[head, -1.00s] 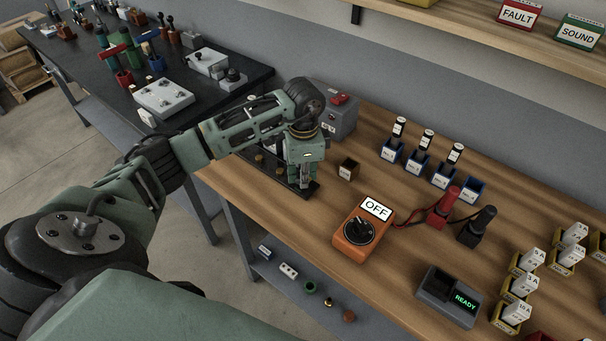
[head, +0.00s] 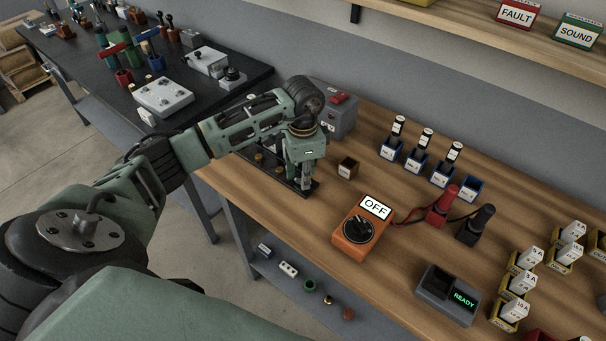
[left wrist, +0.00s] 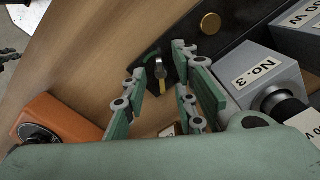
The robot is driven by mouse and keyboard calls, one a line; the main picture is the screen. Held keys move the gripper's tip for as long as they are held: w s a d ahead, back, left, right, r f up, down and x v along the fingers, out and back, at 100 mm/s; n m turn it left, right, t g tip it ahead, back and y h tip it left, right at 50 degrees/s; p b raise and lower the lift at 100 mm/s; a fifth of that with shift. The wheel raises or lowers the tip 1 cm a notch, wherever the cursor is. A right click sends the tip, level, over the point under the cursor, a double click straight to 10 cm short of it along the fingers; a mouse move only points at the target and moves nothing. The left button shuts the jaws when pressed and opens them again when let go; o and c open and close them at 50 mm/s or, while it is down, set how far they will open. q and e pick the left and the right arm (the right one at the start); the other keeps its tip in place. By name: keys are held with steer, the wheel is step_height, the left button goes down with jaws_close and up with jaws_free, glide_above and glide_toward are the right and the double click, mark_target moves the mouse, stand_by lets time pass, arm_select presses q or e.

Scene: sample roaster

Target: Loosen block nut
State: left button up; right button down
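A dark terminal block (head: 304,191) lies along the left edge of the wooden bench and also shows in the left wrist view (left wrist: 190,28). A brass nut or knob (left wrist: 210,23) sits on it. A small silver and yellow post (left wrist: 160,72) stands at its near end; I cannot tell whether it is the block nut. My left gripper (head: 305,184) points down over that end. In the left wrist view my left gripper (left wrist: 160,72) has its fingers apart around the post, with visible gaps beside it. My right gripper is not in view.
A grey box marked No. 3 (left wrist: 268,75) stands close beside my fingers. An orange switch box (head: 353,240) reads OFF, with red (head: 442,205) and black (head: 476,225) plugs to its right. A small brown box (head: 348,168) is near the gripper. A meter (head: 448,296) reads READY.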

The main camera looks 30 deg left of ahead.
arm_select(q)
step_height(320, 180, up, 12)
stand_by(0.7)
steer(key=shift+s+f, duration=0.1)
stand_by(0.4)
